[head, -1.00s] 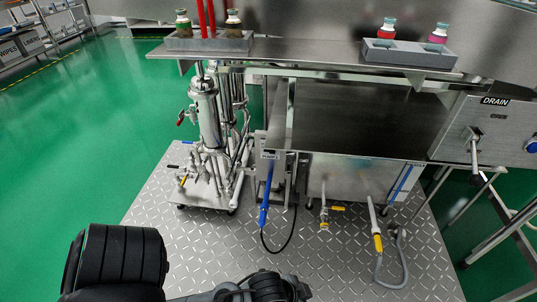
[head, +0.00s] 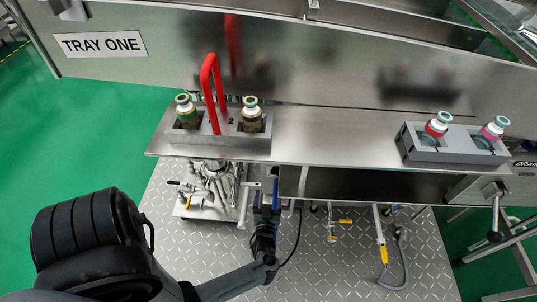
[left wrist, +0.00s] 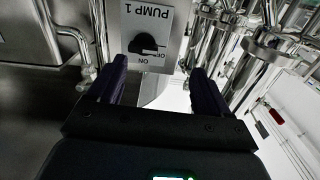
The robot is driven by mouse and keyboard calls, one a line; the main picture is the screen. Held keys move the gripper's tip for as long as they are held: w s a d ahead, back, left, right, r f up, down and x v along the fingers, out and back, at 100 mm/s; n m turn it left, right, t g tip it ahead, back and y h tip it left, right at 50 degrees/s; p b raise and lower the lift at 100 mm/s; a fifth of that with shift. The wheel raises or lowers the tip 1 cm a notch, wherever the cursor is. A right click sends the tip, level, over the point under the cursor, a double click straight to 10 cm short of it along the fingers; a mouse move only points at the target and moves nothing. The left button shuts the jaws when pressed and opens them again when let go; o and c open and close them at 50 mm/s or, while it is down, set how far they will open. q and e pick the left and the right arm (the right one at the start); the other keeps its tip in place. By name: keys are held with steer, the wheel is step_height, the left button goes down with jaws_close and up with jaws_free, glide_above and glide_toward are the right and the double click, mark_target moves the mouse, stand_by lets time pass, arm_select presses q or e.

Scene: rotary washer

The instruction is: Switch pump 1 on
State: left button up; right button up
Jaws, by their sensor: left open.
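The pump 1 switch is a black rotary knob (left wrist: 143,43) on a white plate (left wrist: 162,18) marked PUMP 1, OFF and ON, seen upside down in the left wrist view. The knob's pointer side appears to face the OFF mark. My left gripper (left wrist: 158,76) is open, with its dark fingers short of the plate and the knob ahead, nearer the left finger. Nothing is between the fingers. In the head view my left gripper (head: 265,194) is below the steel shelf's front edge, and the switch cannot be made out there. My right gripper is not in view.
A steel shelf (head: 330,135) overhangs the area, with bottle holders (head: 225,145) and (head: 425,150) and a red handle (head: 208,85). Steel piping (head: 210,185) stands just left of the gripper. A hose with a yellow grip (head: 383,254) hangs at right.

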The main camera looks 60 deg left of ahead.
mark_target(276, 175)
arm_select(q)
steer(key=w, duration=0.1)
steer(key=w+a+r+b, duration=0.1)
steer(key=w+a, duration=0.1)
steer(key=w, duration=0.1)
steer(key=shift+a+r+b, duration=0.1)
steer(key=shift+r+b, duration=0.1)
steer(key=shift+b, duration=0.15)
steer(key=b+x, duration=0.1)
steer(key=x, duration=0.2)
steer(key=shift+w, duration=0.35)
steer(key=shift+w+a+b, duration=0.15)
steer(key=shift+a+b, duration=0.15)
steer(key=shift+x, duration=0.85)
steer(key=shift+d, duration=0.1)
steer(key=shift+c, duration=1)
steer(key=c, duration=0.8)
steer(key=shift+r, duration=0.1)
steer(key=shift+c, duration=0.2)
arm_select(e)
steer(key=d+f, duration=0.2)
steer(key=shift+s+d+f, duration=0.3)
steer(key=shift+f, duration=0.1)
